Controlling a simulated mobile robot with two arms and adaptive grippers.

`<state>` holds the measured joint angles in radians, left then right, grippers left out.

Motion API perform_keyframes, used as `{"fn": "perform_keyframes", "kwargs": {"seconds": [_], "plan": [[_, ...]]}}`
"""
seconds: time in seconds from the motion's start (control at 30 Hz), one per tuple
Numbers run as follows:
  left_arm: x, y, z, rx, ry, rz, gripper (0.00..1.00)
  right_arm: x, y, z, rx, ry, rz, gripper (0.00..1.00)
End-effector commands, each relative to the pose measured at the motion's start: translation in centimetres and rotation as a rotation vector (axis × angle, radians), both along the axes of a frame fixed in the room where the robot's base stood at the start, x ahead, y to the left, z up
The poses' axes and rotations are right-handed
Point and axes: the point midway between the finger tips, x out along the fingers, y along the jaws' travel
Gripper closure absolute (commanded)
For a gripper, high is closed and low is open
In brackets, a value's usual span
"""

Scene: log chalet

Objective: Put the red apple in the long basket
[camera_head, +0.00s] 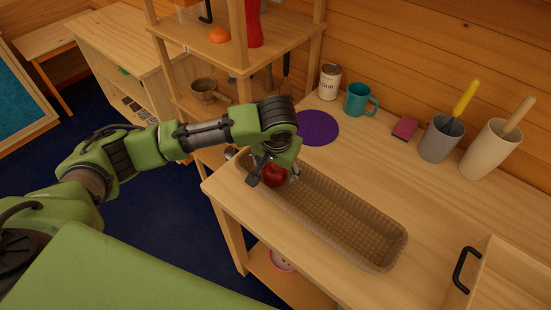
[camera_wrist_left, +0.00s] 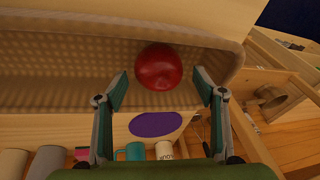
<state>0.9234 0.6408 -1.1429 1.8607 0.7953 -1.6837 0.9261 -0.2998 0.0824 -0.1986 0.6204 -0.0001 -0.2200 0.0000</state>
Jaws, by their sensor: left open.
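The red apple (camera_head: 274,176) is inside the left end of the long basket (camera_head: 350,222), a light woven tray on the wooden worktop. In the left wrist view the apple (camera_wrist_left: 158,67) shows against the inside of the basket (camera_wrist_left: 60,75), near its end wall. My left gripper (camera_head: 273,180) is right above that end of the basket, pointing down. In the left wrist view its two fingers (camera_wrist_left: 160,90) stand apart, one on each side of the apple, with visible gaps. The apple's underside is hidden. My right gripper is not in view.
A purple round mat (camera_head: 318,128), a soup can (camera_head: 329,82) and a teal mug (camera_head: 358,100) stand behind the basket. A pink sponge (camera_head: 404,128) and two utensil holders (camera_head: 440,140) are at the back right. A wooden box with a black handle (camera_head: 466,268) is at the front right.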

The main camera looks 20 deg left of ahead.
Motion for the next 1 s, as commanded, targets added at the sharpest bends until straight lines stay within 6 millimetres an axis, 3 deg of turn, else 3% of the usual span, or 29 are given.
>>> {"fn": "perform_keyframes", "kwargs": {"seconds": [0.2,0.4,1.0], "plan": [[-1.2,-0.7,4.6,-0.003,-0.004,-0.001,0.37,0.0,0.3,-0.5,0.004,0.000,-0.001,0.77],[-1.9,-1.0,7.3,-0.002,-0.001,-0.001,0.37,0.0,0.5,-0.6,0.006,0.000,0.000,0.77],[-2.2,-1.0,8.1,0.000,0.001,0.001,0.37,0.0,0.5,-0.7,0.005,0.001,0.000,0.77]]}}
